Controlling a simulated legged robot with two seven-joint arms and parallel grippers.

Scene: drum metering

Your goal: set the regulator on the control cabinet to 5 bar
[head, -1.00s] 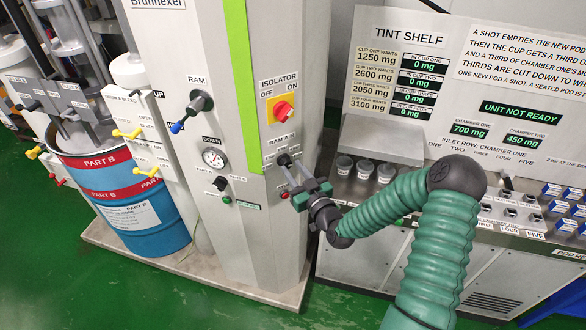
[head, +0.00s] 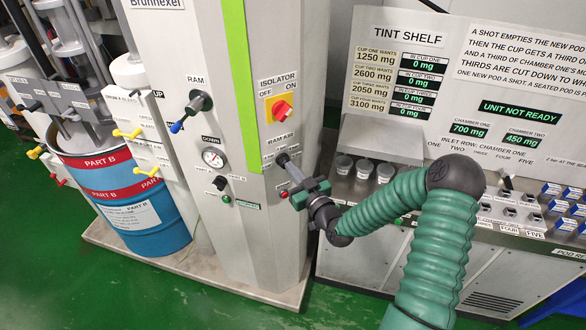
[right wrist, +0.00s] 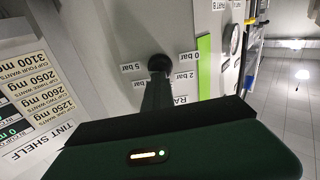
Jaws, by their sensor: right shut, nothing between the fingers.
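The control cabinet (head: 215,75) is the tall grey column in the head view. Its black regulator knob (head: 282,159) sits under the RAM AIR label. In the right wrist view the knob (right wrist: 158,63) has 0 bar, 2 bar and 5 bar labels around it; I cannot tell where it points. My right gripper (head: 291,168) is shut and empty, its fingertips directed at the knob and overlapping its lower edge. The fingers also show in the right wrist view (right wrist: 157,88); whether they touch the knob is unclear. My left gripper is not in view.
A red isolator switch (head: 284,110) is above the knob. A gauge (head: 213,158), a black selector (head: 220,183) and a blue-tipped lever (head: 190,112) are to its left. The tint shelf (head: 400,125) with cups stands close on the right. A blue drum (head: 135,215) is left.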

